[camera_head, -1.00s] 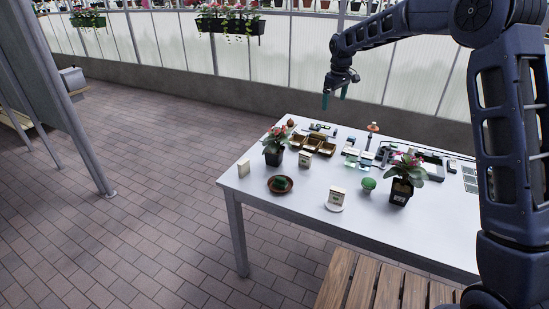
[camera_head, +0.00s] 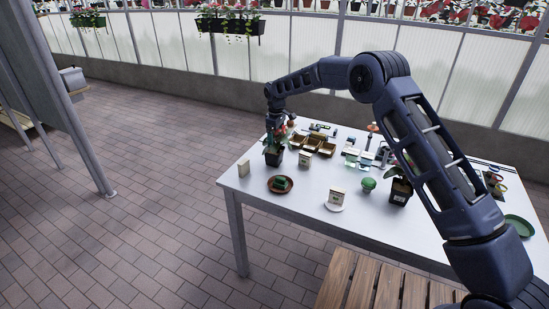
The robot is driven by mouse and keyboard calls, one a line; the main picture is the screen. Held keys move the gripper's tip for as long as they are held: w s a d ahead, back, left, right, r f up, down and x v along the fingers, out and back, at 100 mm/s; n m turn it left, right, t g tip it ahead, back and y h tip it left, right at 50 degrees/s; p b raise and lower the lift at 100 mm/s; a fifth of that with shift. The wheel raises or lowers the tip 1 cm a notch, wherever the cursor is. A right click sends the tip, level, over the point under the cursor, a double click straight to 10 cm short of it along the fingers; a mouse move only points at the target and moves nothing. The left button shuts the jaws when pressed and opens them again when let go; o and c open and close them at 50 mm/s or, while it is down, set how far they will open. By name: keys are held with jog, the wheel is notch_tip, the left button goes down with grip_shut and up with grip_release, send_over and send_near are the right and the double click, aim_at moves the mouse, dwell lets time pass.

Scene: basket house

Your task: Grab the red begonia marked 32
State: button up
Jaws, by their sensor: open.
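A potted red-flowered plant in a dark pot (camera_head: 274,158) stands upright at the left back of the white table. My gripper (camera_head: 275,136) is open and reaches down over this plant's top, among its leaves. The gripper hides most of the flowers, and I cannot tell whether it touches them. A second potted plant (camera_head: 399,192) stands farther right on the table; my arm covers most of its foliage. Its dark pot bears a small pale label. I cannot read the number 32 on either pot.
On the white table (camera_head: 250,200) are brown trays (camera_head: 318,143), a brown dish (camera_head: 280,185), small white boxes (camera_head: 305,158), a round green cactus (camera_head: 368,184) and a green plate (camera_head: 518,226). A wooden bench (camera_head: 365,285) stands in front.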

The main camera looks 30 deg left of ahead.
send_over(274, 152)
jog(key=f, duration=0.2)
jog(key=d+f, duration=0.1)
jog(key=f, duration=0.1)
jog(key=shift+w+f, duration=0.2)
jog(key=f, duration=0.4)
jog(key=shift+s+a, duration=0.15)
jog(key=shift+a, duration=0.25)
jog(key=shift+f, duration=0.65)
jog(key=c, duration=1.2)
jog(key=shift+r, duration=0.2)
